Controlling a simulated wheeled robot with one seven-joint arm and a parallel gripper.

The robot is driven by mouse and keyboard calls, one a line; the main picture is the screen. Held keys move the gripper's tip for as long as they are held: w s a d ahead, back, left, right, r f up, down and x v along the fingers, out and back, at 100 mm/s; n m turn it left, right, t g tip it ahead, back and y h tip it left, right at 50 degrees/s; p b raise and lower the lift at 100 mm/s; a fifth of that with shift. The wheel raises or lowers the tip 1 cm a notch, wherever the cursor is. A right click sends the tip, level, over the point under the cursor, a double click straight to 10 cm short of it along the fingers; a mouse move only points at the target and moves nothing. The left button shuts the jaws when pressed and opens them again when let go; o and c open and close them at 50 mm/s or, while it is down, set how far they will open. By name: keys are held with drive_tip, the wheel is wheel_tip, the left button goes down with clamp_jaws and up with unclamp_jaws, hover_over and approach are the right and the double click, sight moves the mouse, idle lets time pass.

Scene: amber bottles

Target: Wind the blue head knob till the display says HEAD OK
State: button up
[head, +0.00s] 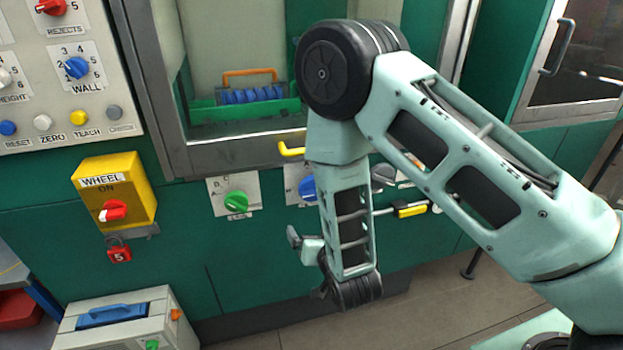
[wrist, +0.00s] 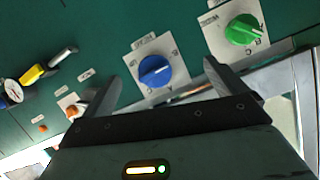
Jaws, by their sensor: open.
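A blue knob (wrist: 154,70) on a white lettered dial plate sits on the green panel in the wrist view; its label is too small to read. In the head view this blue knob (head: 308,188) is partly hidden behind my arm. My gripper (wrist: 162,73) is open and empty, with its two fingers either side of the blue knob in the picture and apparently short of it. In the head view my gripper (head: 299,240) shows partly, below the knob row. No display reading HEAD OK shows in either view.
A green knob (wrist: 241,30) is beside the blue one, close to one finger. A yellow-handled lever (head: 410,210) and a grey knob (head: 383,175) lie to the right. A blue WALL knob (head: 76,67) and yellow WHEEL box (head: 114,190) with a red padlock (head: 119,252) are left.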

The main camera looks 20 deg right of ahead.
drive_tip(key=d+t+p, duration=0.1)
drive_tip(key=d+t, duration=0.2)
drive_tip(key=d, duration=0.1)
drive_tip(key=t+p, duration=0.1)
drive_tip(key=p, duration=0.5)
approach(313, 200)
drive_tip(key=shift+n, duration=0.3)
drive_tip(key=w+r, duration=0.1)
drive_tip(key=w, duration=0.2)
drive_tip(key=w+r, duration=0.1)
drive_tip(key=w, duration=0.2)
drive_tip(key=w+r, duration=0.2)
drive_tip(key=w, duration=0.1)
drive_tip(key=shift+w+d, duration=0.1)
drive_tip(key=shift+w, duration=0.05)
drive_tip(key=shift+w+f, duration=0.15)
drive_tip(key=shift+w, duration=0.65)
drive_tip(key=c, duration=1)
